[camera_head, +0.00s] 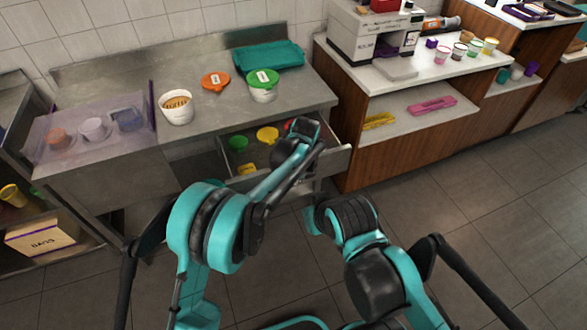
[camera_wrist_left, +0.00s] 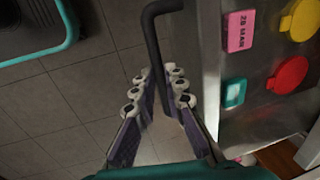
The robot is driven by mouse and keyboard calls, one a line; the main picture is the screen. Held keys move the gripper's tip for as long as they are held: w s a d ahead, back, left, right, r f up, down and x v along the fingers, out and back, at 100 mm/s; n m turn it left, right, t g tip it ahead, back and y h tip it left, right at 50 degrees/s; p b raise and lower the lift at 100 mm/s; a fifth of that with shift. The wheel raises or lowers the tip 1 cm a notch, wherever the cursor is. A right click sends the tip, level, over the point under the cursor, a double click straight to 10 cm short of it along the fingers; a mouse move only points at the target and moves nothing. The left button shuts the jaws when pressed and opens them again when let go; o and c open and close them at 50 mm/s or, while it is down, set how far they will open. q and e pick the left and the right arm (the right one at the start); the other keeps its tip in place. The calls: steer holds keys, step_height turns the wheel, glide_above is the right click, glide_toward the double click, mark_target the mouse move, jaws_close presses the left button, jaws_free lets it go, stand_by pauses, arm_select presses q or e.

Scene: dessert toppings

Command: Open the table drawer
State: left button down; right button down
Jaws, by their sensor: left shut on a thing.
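The metal table drawer (camera_head: 336,161) is pulled out from under the steel counter, and its inside shows in the head view. It holds a green item (camera_head: 238,143), a yellow lid (camera_head: 267,134) and a red item partly behind my arm. In the left wrist view the drawer interior (camera_wrist_left: 265,112) lies to the right. My left gripper (camera_wrist_left: 162,80) is shut on the black bar handle (camera_wrist_left: 151,38) at the drawer front, with a finger on each side. In the head view my left arm hides the handle. My right arm is low, its gripper out of sight.
The steel counter (camera_head: 190,82) holds a white tub (camera_head: 177,107), an orange lid (camera_head: 216,81), a green-lidded tub (camera_head: 263,85) and a teal cloth (camera_head: 268,55). A wooden cabinet (camera_head: 400,150) stands close to the drawer's right. Tiled floor (camera_head: 480,220) is free at right.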

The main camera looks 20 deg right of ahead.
arm_select(q)
steer(key=shift+s+d, duration=0.1)
steer(key=shift+s, duration=2.45)
steer(key=c, duration=1.9)
jaws_free()
steer(key=shift+o, duration=0.2)
step_height(320, 180, up, 12)
steer(key=s, duration=0.2)
steer(key=shift+s+f, duration=0.1)
